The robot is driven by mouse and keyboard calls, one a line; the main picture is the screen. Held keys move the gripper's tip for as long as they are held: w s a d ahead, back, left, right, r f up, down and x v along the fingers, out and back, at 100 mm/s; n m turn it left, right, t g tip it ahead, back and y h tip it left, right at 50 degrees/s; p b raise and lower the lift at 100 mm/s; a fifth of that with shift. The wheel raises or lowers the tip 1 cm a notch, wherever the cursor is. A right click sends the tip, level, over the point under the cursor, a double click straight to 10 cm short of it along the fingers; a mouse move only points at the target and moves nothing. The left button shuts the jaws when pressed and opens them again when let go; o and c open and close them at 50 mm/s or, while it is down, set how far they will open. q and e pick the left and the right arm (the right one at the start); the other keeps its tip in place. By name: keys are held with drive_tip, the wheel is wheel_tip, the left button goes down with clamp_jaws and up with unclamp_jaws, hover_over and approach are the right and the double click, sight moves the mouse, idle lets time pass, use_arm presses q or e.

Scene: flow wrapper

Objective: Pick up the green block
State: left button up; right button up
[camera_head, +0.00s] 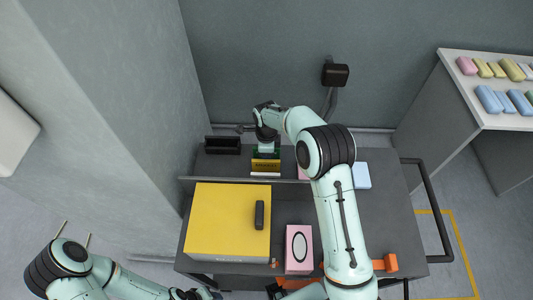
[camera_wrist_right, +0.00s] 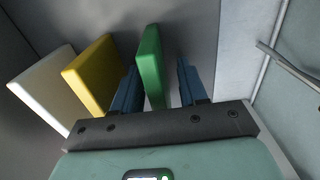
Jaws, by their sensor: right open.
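The green block (camera_wrist_right: 151,66) stands upright in the right wrist view, between the two blue fingers of my right gripper (camera_wrist_right: 160,84). The fingers are open, with a visible gap on both sides of the block. In the head view my right gripper (camera_head: 265,149) points down at the back of the table, and the green block there is mostly hidden by it.
A yellow block (camera_wrist_right: 92,74) and a white block (camera_wrist_right: 46,89) stand in a row left of the green one. On the table are a black bin (camera_head: 222,146), a large yellow box (camera_head: 222,220) with a dark object, and a pink box (camera_head: 299,250). A wall is close behind.

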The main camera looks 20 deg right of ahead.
clamp_jaws()
drive_tip(key=shift+r, duration=0.15)
